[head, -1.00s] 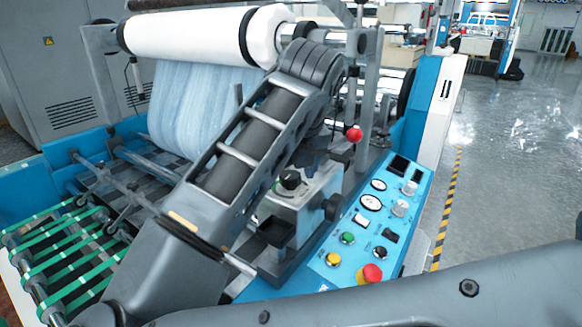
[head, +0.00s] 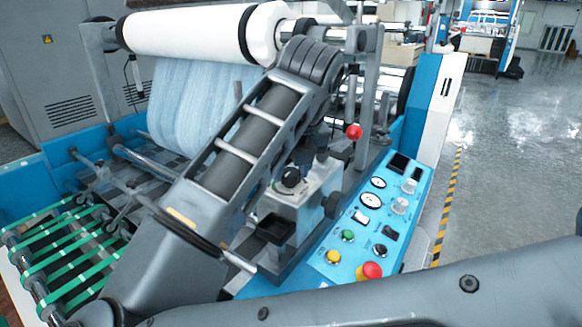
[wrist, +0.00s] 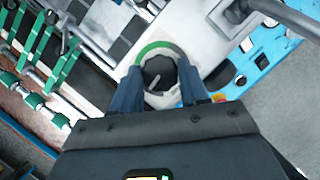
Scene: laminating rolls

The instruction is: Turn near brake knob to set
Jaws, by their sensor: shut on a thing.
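The near brake knob is a black round knob with a light pointer line, on top of a grey metal box. In the wrist view the knob (wrist: 158,73) sits between the two fingers of my gripper (wrist: 160,82), with a green arc and pale dial around it. The pointer runs toward the lower left there. My gripper is shut on the knob from both sides. In the head view the knob (head: 291,177) shows on the box (head: 310,197), and my arm hides part of the area around it.
A blue control panel (head: 345,262) with buttons, gauges and a red emergency stop (head: 372,271) lies right of the box. A red ball handle (head: 353,131) stands behind it. The white roll (head: 190,35) is at the back. Green belts (head: 60,250) run at left.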

